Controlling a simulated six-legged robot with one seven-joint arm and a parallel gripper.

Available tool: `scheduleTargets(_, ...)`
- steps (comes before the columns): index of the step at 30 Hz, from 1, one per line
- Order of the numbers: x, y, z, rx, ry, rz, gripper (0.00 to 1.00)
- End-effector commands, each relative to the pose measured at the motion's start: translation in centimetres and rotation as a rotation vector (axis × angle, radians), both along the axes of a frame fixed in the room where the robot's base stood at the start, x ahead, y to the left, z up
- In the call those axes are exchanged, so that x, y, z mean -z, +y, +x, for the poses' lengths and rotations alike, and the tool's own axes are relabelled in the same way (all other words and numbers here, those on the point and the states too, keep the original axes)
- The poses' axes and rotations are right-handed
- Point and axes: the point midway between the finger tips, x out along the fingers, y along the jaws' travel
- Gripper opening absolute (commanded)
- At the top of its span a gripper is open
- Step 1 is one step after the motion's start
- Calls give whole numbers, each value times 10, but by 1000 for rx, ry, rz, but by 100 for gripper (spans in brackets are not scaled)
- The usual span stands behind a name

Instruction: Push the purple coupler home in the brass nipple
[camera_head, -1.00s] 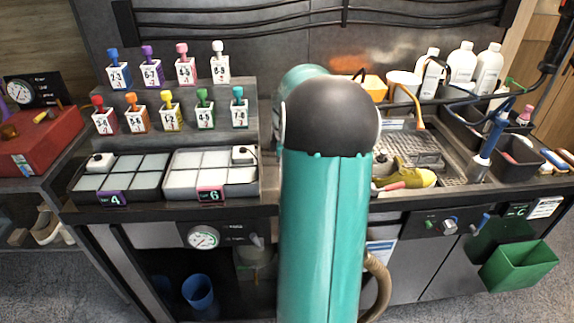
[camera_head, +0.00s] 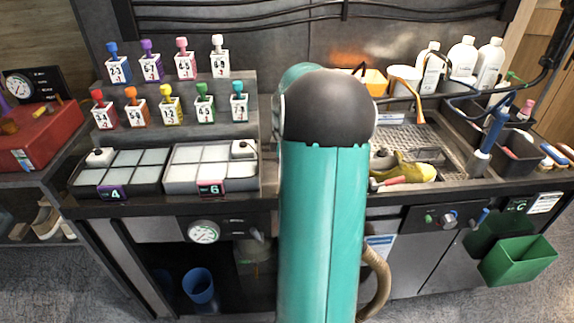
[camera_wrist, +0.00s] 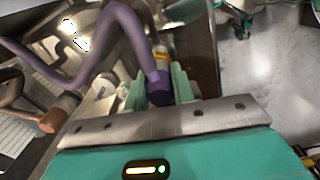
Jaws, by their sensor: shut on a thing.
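In the wrist view my gripper (camera_wrist: 160,86) is shut on the purple coupler (camera_wrist: 158,92) at the end of a purple hose (camera_wrist: 122,14). The teal fingers stand on either side of the coupler. Just beyond it is a small fitting with a gold band (camera_wrist: 161,56), apparently the brass nipple. It looks roughly in line with the coupler, but I cannot tell how far the two overlap. In the head view my own teal arm hides the gripper, coupler and nipple.
In the wrist view a brown hose with a copper-coloured end (camera_wrist: 58,112) lies to the left. In the head view a yellow-green sneaker (camera_head: 408,170) rests by the sink grate, right of my arm. Tagged bottles (camera_head: 185,62) and tray boxes (camera_head: 212,168) fill the left.

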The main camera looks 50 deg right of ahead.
Motion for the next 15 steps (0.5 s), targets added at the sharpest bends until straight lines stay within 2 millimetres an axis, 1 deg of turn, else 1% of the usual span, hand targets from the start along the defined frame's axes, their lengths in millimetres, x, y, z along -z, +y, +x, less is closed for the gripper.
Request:
scheduleTargets(7,6,0,0,0,1,1,4)
scheduleTargets(8,6,0,0,0,1,1,30)
scheduleTargets(9,5,0,0,0,1,1,38)
scheduleTargets(11,5,0,0,0,1,1,50)
scheduleTargets(15,5,0,0,0,1,1,50)
